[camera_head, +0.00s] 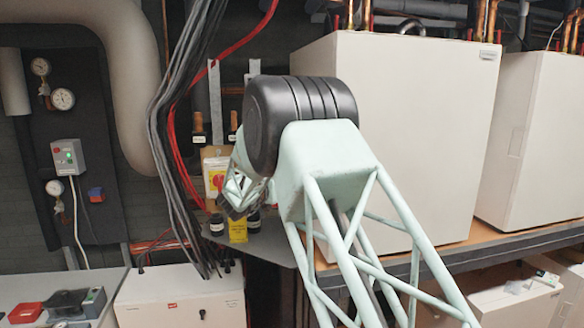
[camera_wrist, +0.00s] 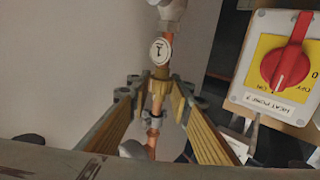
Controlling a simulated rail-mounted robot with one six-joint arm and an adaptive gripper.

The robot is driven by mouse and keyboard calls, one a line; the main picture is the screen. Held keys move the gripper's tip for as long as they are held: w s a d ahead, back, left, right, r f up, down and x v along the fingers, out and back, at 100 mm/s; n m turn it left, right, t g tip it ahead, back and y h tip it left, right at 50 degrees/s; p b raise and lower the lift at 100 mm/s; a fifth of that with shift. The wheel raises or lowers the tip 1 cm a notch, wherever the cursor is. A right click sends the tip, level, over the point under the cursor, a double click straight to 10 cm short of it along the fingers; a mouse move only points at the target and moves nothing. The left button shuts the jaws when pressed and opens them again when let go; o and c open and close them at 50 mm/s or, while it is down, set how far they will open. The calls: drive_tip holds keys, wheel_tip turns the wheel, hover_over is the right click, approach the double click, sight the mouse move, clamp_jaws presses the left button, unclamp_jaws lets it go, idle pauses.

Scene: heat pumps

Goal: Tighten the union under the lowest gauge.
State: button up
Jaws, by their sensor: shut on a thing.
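In the wrist view a small white round gauge (camera_wrist: 160,51) sits on a vertical copper pipe. Just under it is a brass union nut (camera_wrist: 159,86). My gripper (camera_wrist: 158,92) has its two ribbed yellow-brown fingers on either side of the pipe, with the tips closed on the union from left and right. A small clamp-like fitting (camera_wrist: 153,122) shows lower on the pipe between the fingers. In the head view my gripper (camera_head: 238,192) is small and partly hidden by my arm, and this gauge and union cannot be made out there.
A red rotary switch on a yellow plate (camera_wrist: 284,66) stands close to the right of the gripper; it also shows in the head view (camera_head: 216,178). Several gauges, including one low down (camera_head: 54,187), hang at the far left. Hanging cables (camera_head: 182,110) and a large white cabinet (camera_head: 420,120) flank the arm.

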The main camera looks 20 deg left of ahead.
drive_tip(key=shift+r+m+h+p, duration=0.1)
drive_tip(key=shift+m+h+p, duration=0.5)
drive_tip(key=shift+h, duration=0.4)
drive_tip(key=o, duration=0.9)
drive_tip(key=shift+r+v, duration=0.2)
drive_tip(key=shift+v, duration=5.8)
